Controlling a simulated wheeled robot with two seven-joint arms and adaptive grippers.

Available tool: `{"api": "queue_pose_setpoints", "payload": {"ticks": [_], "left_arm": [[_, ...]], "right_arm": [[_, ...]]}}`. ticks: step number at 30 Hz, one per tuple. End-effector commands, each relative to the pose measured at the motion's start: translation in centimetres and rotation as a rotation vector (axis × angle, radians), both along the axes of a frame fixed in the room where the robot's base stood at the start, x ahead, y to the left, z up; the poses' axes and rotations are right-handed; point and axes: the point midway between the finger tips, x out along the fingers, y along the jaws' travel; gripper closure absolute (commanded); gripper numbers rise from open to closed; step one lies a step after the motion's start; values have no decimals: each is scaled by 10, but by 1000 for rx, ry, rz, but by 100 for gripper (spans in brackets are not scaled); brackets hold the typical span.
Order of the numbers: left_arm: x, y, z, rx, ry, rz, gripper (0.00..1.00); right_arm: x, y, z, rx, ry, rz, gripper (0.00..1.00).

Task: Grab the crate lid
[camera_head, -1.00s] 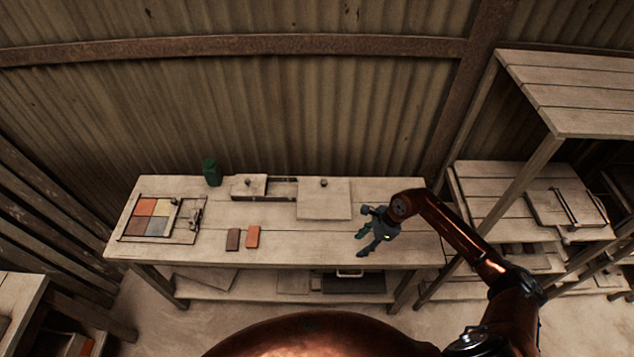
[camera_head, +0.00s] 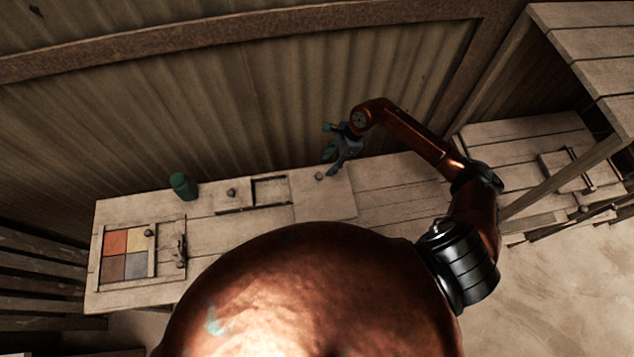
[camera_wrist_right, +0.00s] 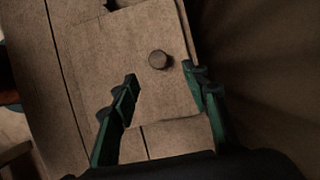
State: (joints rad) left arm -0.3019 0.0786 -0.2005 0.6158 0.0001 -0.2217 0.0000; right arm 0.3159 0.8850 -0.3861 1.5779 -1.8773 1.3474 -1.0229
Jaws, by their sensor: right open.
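The crate lid, probably the flat wooden square board (camera_head: 326,195) with a small dark round knob (camera_head: 319,176), lies on the workbench. It covers the right part of a low crate whose open slot (camera_head: 270,190) shows to its left. My right gripper (camera_head: 333,165) is open and empty, at the back right of the knob. In the right wrist view the lid (camera_wrist_right: 165,100) reaches between my open green fingers (camera_wrist_right: 162,82). The knob (camera_wrist_right: 158,59) stands beyond the fingertips, untouched. My left gripper is not in view.
A smaller knobbed panel (camera_head: 230,202) lies left of the slot. A green canister (camera_head: 184,187) stands at the back edge. A framed tray of coloured tiles (camera_head: 95,265) is at the left. The corrugated wall (camera_head: 240,110) is close behind. The bench right of the lid is clear.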

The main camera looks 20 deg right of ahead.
Motion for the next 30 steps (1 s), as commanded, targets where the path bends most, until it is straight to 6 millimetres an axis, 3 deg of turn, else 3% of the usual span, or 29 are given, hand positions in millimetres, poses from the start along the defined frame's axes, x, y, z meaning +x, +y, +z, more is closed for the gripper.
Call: {"api": "queue_pose_setpoints", "payload": {"ticks": [19, 27, 30], "left_arm": [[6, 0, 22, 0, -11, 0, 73], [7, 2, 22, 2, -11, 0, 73], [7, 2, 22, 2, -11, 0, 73]], "right_arm": [[4, 28, -65, 3, 2, -7, 58], [5, 29, -70, 0, 0, -5, 58], [5, 29, -70, 0, 1, -4, 63]]}}
